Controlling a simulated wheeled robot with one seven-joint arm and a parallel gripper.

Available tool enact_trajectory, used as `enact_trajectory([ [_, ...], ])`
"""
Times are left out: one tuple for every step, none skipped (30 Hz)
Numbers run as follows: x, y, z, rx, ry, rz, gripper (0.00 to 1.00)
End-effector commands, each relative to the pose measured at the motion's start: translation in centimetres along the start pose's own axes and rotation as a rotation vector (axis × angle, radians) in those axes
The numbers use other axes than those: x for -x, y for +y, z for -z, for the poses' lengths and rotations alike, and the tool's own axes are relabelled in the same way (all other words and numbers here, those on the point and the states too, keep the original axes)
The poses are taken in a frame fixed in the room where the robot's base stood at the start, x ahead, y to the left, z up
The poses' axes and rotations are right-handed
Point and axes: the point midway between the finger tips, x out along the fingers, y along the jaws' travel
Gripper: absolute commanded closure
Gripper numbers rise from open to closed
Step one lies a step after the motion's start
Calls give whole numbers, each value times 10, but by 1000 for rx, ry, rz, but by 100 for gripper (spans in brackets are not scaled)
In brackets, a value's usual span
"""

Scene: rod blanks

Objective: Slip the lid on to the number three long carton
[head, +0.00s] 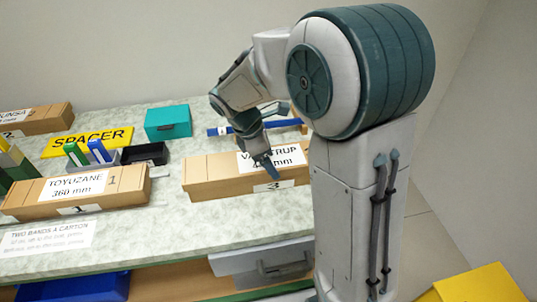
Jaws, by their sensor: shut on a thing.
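The number three long carton (215,191) lies on the bench in front of my arm, brown, with a "3" tag on its front. Its brown lid (215,168) bears a white label partly reading "VA...TRUP" and "mm". The lid appears to lie over the carton; I cannot tell whether it is fully seated. My gripper (269,166) points down at the lid's labelled face, its dark finger crossing the label. It is shut, apparently on the lid; the contact itself is hidden.
The number one carton (120,190) lies to the left, and another carton (45,120) behind it.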

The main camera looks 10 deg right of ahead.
Motion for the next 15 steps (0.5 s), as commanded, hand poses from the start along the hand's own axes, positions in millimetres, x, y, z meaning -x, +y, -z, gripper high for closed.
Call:
enact_trajectory([
  [-2, 0, 1, 0, 0, 0, 43],
  [-3, 0, 1, 0, 0, 1, 43],
  [-4, 0, 2, 0, 0, 1, 43],
  [-4, 0, 2, 0, 0, 1, 43],
  [-5, 0, 2, 1, 0, 1, 43],
  [-6, 0, 2, 1, 0, 1, 43],
  [-7, 0, 3, 1, 0, 1, 43],
  [-7, 0, 3, 1, 0, 1, 43],
  [-8, 0, 3, 1, 0, 1, 43],
  [-9, 0, 4, 1, 0, 1, 43],
  [-10, 0, 4, 1, 0, 1, 43],
  [-11, 0, 4, 1, 0, 1, 43],
  [-11, 0, 5, 1, 0, 1, 43],
  [-12, 0, 5, 1, 0, 1, 43],
  [-13, 0, 5, 1, 0, 1, 43],
])
